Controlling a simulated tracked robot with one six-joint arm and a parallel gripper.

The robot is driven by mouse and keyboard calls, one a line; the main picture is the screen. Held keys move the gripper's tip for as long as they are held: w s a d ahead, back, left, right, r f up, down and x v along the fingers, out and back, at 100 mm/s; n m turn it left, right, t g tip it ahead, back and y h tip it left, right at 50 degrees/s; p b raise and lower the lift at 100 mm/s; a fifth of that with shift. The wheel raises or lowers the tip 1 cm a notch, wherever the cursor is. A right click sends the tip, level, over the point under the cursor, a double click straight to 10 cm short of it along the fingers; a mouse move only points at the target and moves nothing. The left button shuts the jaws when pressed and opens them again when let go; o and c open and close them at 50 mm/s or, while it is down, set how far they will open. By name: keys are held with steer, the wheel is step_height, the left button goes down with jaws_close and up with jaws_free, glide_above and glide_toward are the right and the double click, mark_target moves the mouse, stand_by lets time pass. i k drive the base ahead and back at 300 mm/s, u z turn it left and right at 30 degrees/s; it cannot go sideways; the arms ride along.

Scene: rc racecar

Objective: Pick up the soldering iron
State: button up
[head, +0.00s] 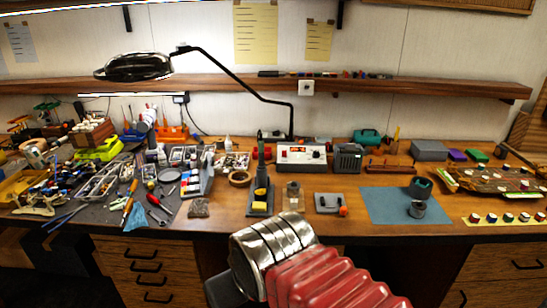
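The soldering iron (261,165) appears as a dark, slim upright tool in a grey stand (258,210) near the front middle of the workbench. A yellow sponge sits low on the stand. My arm, with red bellows and silver rings, rises from the bottom edge in front of the bench. It is apart from the iron. My gripper's fingers do not show in this view.
A control box (301,157) with red panels stands behind the stand. A roll of tape (240,178) lies to its left, and a blue mat (405,206) is at the right. Tools crowd the left side. A lamp (138,67) and shelf (430,87) hang above.

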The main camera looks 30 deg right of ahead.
mark_target(262, 165)
steer(key=u, duration=0.05)
steer(key=i, duration=0.95)
steer(key=z, duration=0.05)
